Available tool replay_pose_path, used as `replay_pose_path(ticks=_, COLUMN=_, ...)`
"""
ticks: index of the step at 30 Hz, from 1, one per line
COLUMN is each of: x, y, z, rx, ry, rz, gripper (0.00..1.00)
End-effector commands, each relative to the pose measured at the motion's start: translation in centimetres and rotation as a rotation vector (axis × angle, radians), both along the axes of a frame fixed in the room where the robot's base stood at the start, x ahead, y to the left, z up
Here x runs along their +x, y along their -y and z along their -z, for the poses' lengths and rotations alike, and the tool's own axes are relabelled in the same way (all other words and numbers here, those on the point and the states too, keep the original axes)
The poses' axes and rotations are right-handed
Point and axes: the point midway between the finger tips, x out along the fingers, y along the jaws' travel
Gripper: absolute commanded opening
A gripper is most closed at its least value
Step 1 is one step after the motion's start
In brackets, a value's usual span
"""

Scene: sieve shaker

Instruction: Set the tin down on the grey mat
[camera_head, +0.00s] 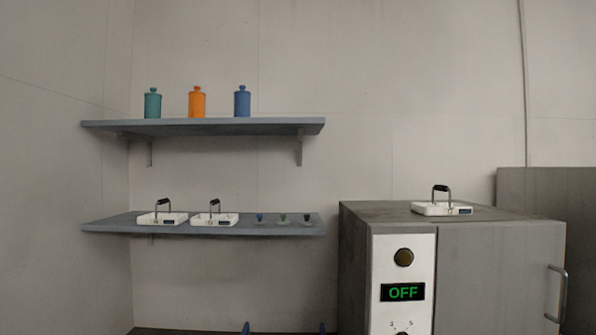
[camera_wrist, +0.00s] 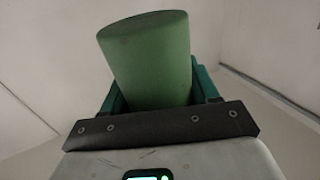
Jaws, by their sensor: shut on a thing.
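A plain green cylinder (camera_wrist: 148,55), which I take to be the tin, fills the middle of the wrist view. My gripper (camera_wrist: 160,88) is shut on it, with a teal finger at each side. The tin leans a little in that picture, and its far end points up and away from the dark palm plate. Neither the tin nor my gripper can be made out for certain in the head view. The grey mat is not seen in either view.
An upper shelf (camera_head: 220,127) bears teal (camera_head: 152,103), orange (camera_head: 197,102) and blue (camera_head: 242,102) jars. A lower shelf (camera_head: 110,228) bears two white handled trays and three small knobbed items. A grey cabinet (camera_head: 495,270) showing "OFF" stands right, another handled tray (camera_head: 440,209) on top.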

Motion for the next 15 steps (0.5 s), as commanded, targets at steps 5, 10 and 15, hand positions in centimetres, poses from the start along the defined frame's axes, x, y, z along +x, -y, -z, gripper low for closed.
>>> replay_pose_path(ticks=5, x=1.7, y=0.3, z=1.0, rx=0.0, ry=0.001, rz=0.005, gripper=0.29)
replay_pose_path(ticks=10, x=4.3, y=0.6, z=2.7, rx=0.0, ry=-0.001, rz=0.011, gripper=0.29)
replay_pose_path(ticks=15, x=7.6, y=1.1, z=5.1, rx=0.002, ry=-0.002, rz=0.019, gripper=0.29)
